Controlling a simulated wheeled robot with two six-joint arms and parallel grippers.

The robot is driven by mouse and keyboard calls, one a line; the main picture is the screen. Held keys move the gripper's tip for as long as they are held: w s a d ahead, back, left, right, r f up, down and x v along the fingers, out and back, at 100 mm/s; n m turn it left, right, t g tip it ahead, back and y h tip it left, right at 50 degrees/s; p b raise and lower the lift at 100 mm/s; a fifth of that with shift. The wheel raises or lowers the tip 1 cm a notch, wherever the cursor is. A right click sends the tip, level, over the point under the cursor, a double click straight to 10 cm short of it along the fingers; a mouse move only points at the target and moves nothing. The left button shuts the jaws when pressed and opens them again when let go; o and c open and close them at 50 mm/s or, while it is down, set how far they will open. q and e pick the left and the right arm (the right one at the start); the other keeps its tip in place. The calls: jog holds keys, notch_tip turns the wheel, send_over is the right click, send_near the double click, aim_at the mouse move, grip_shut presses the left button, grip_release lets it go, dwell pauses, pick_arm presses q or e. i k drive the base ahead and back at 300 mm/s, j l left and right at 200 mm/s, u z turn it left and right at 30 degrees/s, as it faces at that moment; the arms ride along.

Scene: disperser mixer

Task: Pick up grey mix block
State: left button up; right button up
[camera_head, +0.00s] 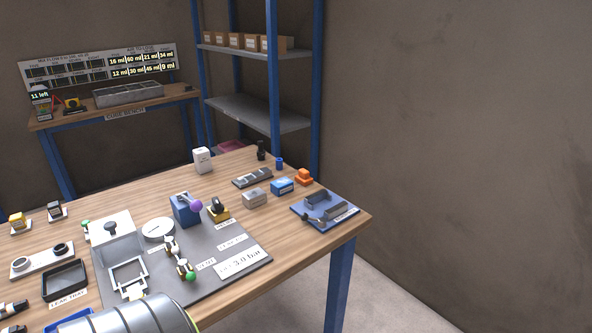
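A light grey block (254,198), which looks like the grey mix block, lies on the wooden table (330,210) towards its right side. A dark grey slotted holder (252,177) lies behind the grey block. Nothing touches the grey block from above. I do not make out either gripper in this view.
A blue fixture tray (325,210) is at the right table corner. A large silver cylinder (145,317) fills the near edge. Dark shapes (12,308) at lower left are unclear.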

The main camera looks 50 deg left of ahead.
aim_at(253, 197)
jog(key=i+l+u, duration=0.1)
jog(key=i+u, duration=0.35)
jog(key=i+l+u, duration=0.3)
jog(key=i+u, duration=0.15)
jog(key=i+l+u, duration=0.45)
jog(key=i, duration=0.05)
